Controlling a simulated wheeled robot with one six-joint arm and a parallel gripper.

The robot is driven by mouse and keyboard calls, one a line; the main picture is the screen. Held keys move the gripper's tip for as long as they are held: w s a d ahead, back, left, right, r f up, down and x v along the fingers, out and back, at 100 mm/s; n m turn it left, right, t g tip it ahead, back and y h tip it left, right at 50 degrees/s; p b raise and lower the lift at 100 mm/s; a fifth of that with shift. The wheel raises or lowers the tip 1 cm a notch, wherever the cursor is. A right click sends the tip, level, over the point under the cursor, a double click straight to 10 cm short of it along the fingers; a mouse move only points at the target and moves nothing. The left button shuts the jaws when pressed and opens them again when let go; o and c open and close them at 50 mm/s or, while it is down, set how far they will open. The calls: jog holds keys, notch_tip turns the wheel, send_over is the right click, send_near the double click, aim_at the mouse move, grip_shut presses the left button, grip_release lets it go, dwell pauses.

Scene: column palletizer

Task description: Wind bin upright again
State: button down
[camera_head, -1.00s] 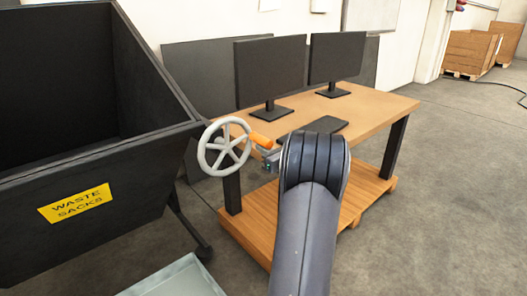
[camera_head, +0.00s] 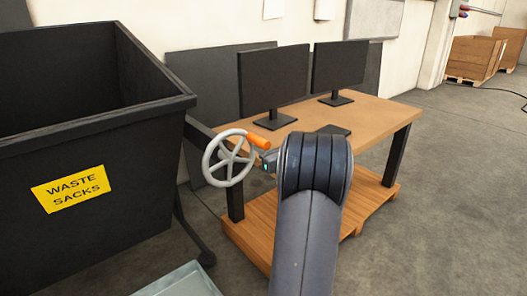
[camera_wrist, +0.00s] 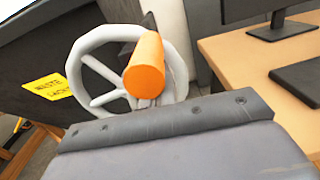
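The black bin (camera_head: 125,150) with a yellow "WASTE SACKS" label (camera_head: 71,189) stands at the left in the head view. Its rim looks near level and its front wall close to upright. The grey handwheel (camera_head: 207,160) is at its right side, with an orange handle (camera_head: 259,142) at the rim's upper right. My gripper (camera_head: 267,162) is mostly hidden behind my arm; a small part shows just below the handle. In the wrist view the orange handle (camera_wrist: 145,65) is close in front of the wheel (camera_wrist: 86,52). The fingers are not visible, so a grip cannot be seen.
A wooden desk (camera_head: 385,112) with two monitors and a dark flat item stands just right of the wheel. A pale tray-like edge (camera_head: 180,281) is at the bottom. Wooden crates (camera_head: 470,58) stand far right. Floor at right is mostly clear.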

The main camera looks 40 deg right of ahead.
jog(key=shift+a+r, duration=0.6)
jog(key=shift+r, duration=0.3)
jog(key=a+r+b, duration=0.1)
jog(key=a+r, duration=0.1)
jog(key=a, duration=0.5)
jog(key=shift+w+a+b, duration=0.3)
jog(key=shift+a+b, duration=0.1)
jog(key=c, duration=2.2)
grip_release()
jog(key=shift+r, duration=0.1)
jog(key=c, duration=1)
grip_release()
jog(key=shift+d+f, duration=0.2)
jog(key=shift+f, duration=0.1)
jog(key=shift+s+f, duration=0.1)
jog(key=shift+s, duration=0.1)
